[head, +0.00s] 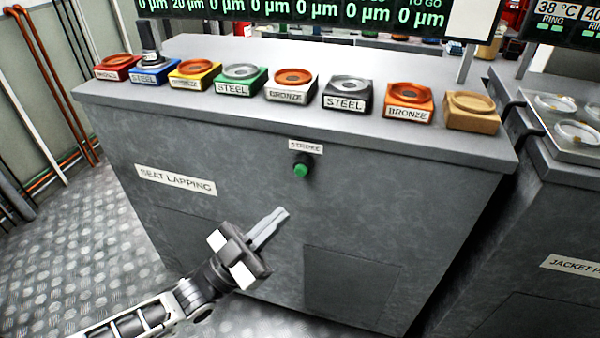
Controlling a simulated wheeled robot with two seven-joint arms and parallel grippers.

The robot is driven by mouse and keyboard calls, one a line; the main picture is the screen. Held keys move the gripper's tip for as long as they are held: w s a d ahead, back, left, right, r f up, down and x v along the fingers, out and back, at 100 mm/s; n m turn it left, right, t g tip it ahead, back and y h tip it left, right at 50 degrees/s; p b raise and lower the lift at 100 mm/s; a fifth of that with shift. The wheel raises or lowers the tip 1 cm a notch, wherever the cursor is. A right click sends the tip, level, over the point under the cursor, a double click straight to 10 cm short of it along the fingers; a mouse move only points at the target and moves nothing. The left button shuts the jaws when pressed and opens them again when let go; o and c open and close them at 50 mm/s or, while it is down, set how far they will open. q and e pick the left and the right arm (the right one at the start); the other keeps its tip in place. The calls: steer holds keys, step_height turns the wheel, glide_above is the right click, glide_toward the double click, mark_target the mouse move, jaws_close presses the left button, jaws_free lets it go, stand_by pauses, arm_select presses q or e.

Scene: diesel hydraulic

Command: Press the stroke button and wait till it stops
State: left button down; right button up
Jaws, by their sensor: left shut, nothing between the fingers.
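The stroke button is a green button (300,170) in a dark round housing on the front face of the grey seat lapping cabinet (230,160). A small white label reading STROKE (305,147) sits just above it. My left gripper (283,212) is in front of the cabinet, below and slightly left of the button. Its fingers are shut and empty and point up and right. The fingertips look apart from the button. My right gripper is not in view.
A row of coloured blocks labelled BRONZE or STEEL stands on the cabinet top, including a green one (241,87); a dark tool (150,50) stands on the blue one. Dark displays with green readings (300,10) hang above. Another cabinet (540,220) stands at right.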

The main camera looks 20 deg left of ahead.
arm_select(q)
steer(key=b, duration=0.4)
glide_toward(301, 170)
steer(key=w+d+r, duration=0.1)
steer(key=d+r, duration=0.2)
steer(key=d, duration=0.1)
steer(key=shift+w+d+r, duration=0.1)
steer(key=shift+w+d, duration=0.15)
steer(key=shift+w, duration=0.55)
stand_by(0.6)
steer(key=shift+w+b, duration=0.15)
steer(key=shift+b, duration=0.2)
steer(key=shift+w, duration=0.25)
